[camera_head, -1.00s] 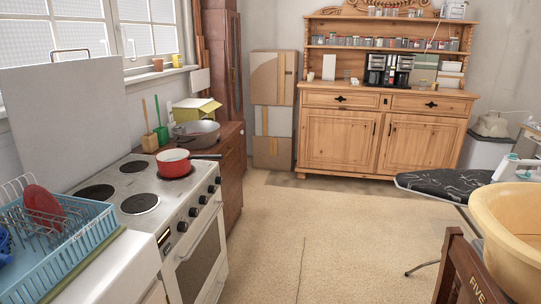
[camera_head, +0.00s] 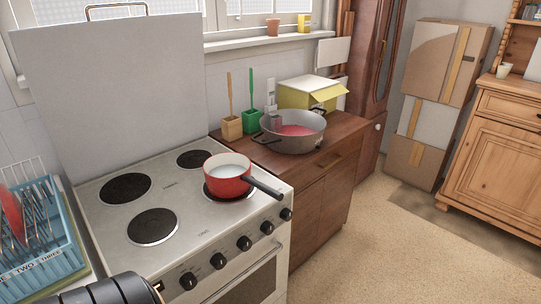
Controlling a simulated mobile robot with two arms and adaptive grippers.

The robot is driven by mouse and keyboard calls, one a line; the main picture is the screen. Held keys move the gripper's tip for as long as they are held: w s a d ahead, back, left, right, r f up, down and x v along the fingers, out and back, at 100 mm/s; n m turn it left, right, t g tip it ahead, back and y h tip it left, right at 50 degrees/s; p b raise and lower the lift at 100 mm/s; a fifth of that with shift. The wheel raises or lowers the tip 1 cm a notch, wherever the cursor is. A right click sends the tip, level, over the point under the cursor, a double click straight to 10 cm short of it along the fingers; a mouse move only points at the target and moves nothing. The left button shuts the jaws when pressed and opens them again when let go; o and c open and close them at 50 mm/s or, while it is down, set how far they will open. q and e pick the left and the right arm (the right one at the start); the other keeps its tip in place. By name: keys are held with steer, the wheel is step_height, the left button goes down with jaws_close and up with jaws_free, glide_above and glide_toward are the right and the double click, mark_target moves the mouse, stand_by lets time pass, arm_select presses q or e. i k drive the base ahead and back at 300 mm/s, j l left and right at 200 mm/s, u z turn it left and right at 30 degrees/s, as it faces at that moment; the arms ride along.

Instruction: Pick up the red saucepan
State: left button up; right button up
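The red saucepan (camera_head: 228,184) sits upright on the front right hotplate of the white stove (camera_head: 186,205). It has a white inside and a dark handle (camera_head: 264,187) that points to the right and toward the front, over the stove's right front corner. Nothing touches the saucepan. A dark, rounded part of my arm (camera_head: 105,290) shows at the bottom left edge, well short of the saucepan. No fingertips of either gripper show.
A grey pan (camera_head: 292,140) with something red in it stands on the wooden cabinet (camera_head: 335,140) right of the stove, near a yellow box (camera_head: 308,94) and brush holders. A blue dish rack (camera_head: 40,262) is at left. The stove's raised white lid (camera_head: 115,95) stands behind. Floor is clear at right.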

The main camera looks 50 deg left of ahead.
mark_target(228, 175)
steer(key=i+u, duration=0.2)
steer(key=i, duration=0.25)
steer(key=i+l+u, duration=0.2)
steer(key=i, duration=0.25)
steer(key=i+l+u, duration=0.2)
steer(key=i, duration=0.25)
steer(key=i+l+u, duration=0.2)
steer(key=i, duration=0.25)
steer(key=i+l+u, duration=0.1)
steer(key=i+u, duration=0.15)
steer(key=u, duration=0.2)
steer(key=i+l+u, duration=0.2)
steer(key=u, duration=0.3)
steer(key=i+l+u, duration=0.2)
steer(key=u, duration=0.25)
steer(key=i+l+u, duration=0.15)
steer(key=l+u, duration=0.6)
steer(key=u, duration=0.15)
steer(key=i, duration=0.05)
